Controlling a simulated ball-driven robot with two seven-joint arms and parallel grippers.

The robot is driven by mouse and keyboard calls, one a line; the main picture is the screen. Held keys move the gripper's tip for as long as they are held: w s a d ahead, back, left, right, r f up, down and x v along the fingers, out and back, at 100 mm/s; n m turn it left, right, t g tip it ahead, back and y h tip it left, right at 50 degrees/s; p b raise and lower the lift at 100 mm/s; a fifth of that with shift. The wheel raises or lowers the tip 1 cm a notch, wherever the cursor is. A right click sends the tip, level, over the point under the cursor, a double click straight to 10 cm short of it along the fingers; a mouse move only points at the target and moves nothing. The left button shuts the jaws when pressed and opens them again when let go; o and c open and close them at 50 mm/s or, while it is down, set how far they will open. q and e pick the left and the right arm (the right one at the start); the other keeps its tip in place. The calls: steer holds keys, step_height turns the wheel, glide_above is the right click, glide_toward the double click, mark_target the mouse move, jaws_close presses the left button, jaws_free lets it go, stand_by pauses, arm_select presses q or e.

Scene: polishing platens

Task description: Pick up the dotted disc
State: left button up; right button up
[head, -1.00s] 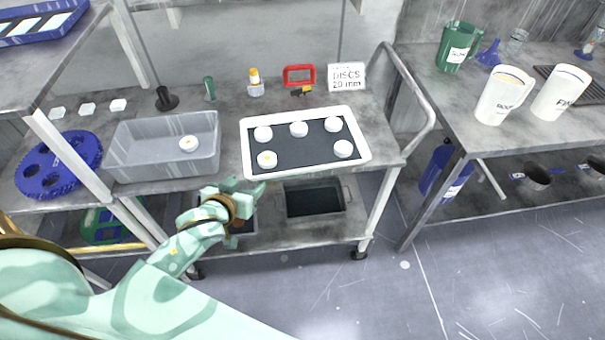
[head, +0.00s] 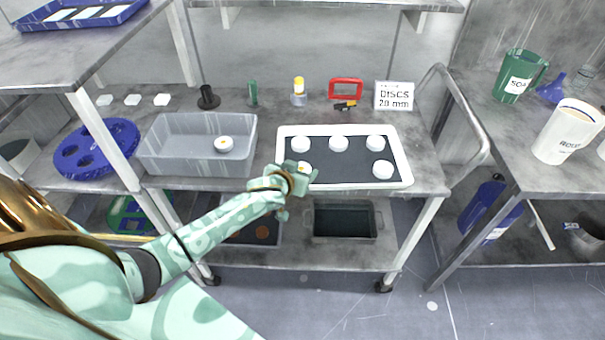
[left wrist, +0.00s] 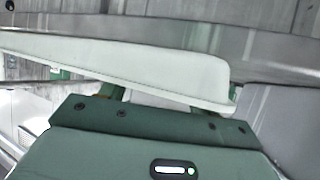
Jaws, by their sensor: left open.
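The dotted disc (head: 304,166) is a white disc at the near left of the white-rimmed tray (head: 345,187); my left gripper partly hides it, and only a little of its yellow dot shows. My left gripper (head: 301,172) is open at the tray's near left edge, beside or over this disc; I cannot tell its height. In the left wrist view the tray's pale rim (left wrist: 150,65) crosses in front of the fingers, and no disc shows there. Another white disc with a yellow dot (head: 224,144) lies in the grey bin (head: 165,160). My right gripper is out of view.
Several plain discs (head: 338,143) lie on the tray's dark mat. Behind stand a DISCS sign (head: 394,96), a red-framed item (head: 346,88) and a yellow-capped bottle (head: 299,92). A blue holed plate (head: 97,148) lies at left.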

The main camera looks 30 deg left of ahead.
arm_select(q)
steer(key=shift+w+f, duration=0.15)
steer(key=shift+w, duration=0.1)
steer(key=shift+s, duration=0.1)
steer(key=c, duration=0.8)
